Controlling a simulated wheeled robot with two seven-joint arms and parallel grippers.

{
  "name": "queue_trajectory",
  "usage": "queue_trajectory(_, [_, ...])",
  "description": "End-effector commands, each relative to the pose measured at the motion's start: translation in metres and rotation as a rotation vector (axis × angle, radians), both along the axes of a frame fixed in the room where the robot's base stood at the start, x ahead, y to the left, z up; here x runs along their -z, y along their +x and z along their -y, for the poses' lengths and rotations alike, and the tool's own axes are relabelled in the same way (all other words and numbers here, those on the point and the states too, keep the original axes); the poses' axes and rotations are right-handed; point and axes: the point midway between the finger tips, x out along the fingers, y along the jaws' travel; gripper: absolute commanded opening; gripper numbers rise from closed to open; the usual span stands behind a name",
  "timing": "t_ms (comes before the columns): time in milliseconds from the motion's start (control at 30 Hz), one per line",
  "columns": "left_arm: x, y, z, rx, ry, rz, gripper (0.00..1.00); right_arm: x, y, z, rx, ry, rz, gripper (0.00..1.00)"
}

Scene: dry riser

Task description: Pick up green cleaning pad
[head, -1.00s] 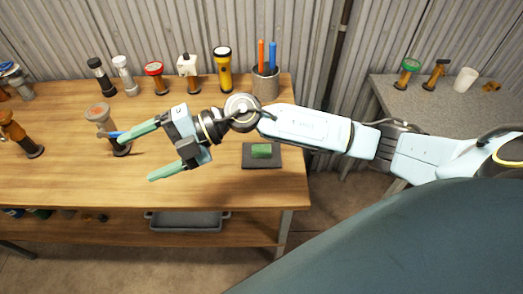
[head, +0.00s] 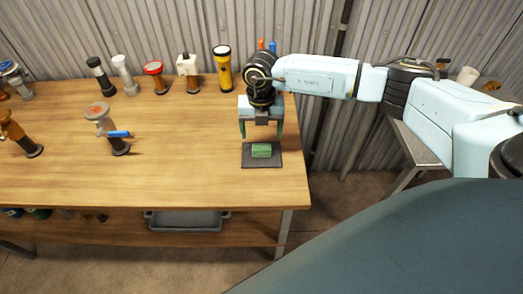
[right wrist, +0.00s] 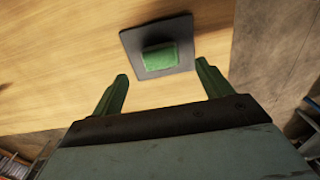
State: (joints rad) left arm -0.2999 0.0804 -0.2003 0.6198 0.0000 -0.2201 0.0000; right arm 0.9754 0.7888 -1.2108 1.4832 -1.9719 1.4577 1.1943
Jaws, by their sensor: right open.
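The green cleaning pad (head: 261,151) lies on a dark square mat (head: 262,163) near the right end of the wooden bench. My right gripper (head: 262,136) is open and empty, just behind and above the pad, its fingers pointing down. In the right wrist view the pad (right wrist: 160,57) lies ahead of the gap between the two green fingers (right wrist: 162,84), apart from both. My left gripper is not in view.
A valve with a blue handle (head: 109,130) stands on the bench's left half. Several fittings and a yellow flashlight (head: 223,69) line the back edge. The bench (head: 190,165) is clear between the valve and the mat. A grey tray (head: 186,221) sits below.

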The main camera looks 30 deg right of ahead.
Motion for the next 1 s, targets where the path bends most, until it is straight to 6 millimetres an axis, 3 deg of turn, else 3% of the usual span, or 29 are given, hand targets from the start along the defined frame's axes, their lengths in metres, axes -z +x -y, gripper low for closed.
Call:
queue_trajectory(267, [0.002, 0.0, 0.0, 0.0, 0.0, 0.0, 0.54, 0.024, -0.002, -0.001, -0.002, 0.001, -0.002, 0.78])
queue_trajectory(500, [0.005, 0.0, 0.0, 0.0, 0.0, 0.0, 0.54, 0.059, -0.004, -0.002, 0.0, 0.002, 0.0, 0.78])
queue_trajectory(833, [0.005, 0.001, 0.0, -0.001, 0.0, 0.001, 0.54, 0.066, -0.004, -0.002, -0.002, 0.002, 0.001, 0.78])
queue_trajectory(1000, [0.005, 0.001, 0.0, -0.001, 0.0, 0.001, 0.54, 0.066, -0.004, -0.002, -0.002, 0.002, 0.0, 0.57])
